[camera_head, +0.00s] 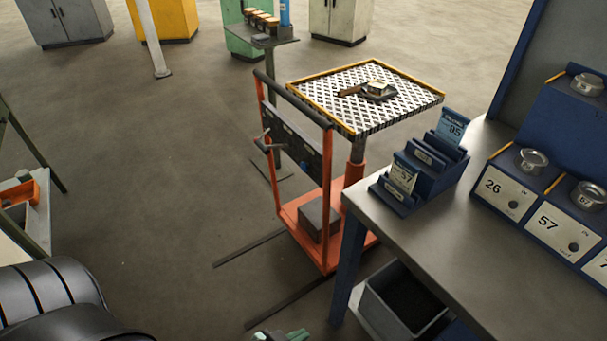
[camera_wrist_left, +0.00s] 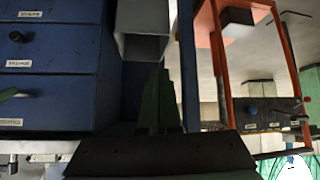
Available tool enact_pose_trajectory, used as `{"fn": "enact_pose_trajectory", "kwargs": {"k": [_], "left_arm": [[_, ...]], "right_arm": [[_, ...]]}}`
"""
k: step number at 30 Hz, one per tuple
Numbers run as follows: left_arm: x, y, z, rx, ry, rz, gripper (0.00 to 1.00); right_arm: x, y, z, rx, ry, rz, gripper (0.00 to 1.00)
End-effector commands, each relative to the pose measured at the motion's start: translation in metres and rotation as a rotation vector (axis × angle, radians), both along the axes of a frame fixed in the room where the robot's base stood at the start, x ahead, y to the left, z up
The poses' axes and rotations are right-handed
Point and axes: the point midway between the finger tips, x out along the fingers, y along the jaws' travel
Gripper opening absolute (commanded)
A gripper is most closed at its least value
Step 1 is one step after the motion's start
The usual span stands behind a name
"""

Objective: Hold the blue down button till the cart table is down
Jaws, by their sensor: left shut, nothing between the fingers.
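The orange cart (camera_head: 327,195) stands in the middle of the head view, left of the grey workbench. Its cart table (camera_head: 325,92), a chequered plate with yellow edges, is raised on a column (camera_head: 356,165). In the left wrist view the panel (camera_wrist_left: 275,118) is at the right, with a small blue spot (camera_wrist_left: 252,111) that may be the blue button. My left gripper (camera_head: 284,335) is at the bottom edge, its green fingers (camera_wrist_left: 158,100) shut and empty, apart from the panel. My right gripper is not in view.
The workbench (camera_head: 440,225) bears blue card holders (camera_head: 430,162) and numbered boxes (camera_head: 510,190). A grey bin (camera_head: 405,300) is under it. Floor left of the cart is clear except for two dark rails (camera_head: 250,247).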

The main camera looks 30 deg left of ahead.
Motion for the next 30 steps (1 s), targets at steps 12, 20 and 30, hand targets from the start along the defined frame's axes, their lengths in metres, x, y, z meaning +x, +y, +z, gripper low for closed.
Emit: {"fn": "enact_pose_trajectory", "kwargs": {"k": [12, 20, 30], "left_arm": [[0.043, 0.033, -0.013, 0.335, -0.137, -0.176, 0.00], [0.147, 0.115, -0.008, 1.288, -0.340, -0.594, 0.00], [0.244, 0.195, 0.032, 2.431, -0.166, -1.051, 0.00]], "right_arm": [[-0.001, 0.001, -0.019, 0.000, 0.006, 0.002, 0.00], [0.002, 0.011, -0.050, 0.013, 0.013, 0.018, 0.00], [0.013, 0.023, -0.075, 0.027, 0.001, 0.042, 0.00]]}}
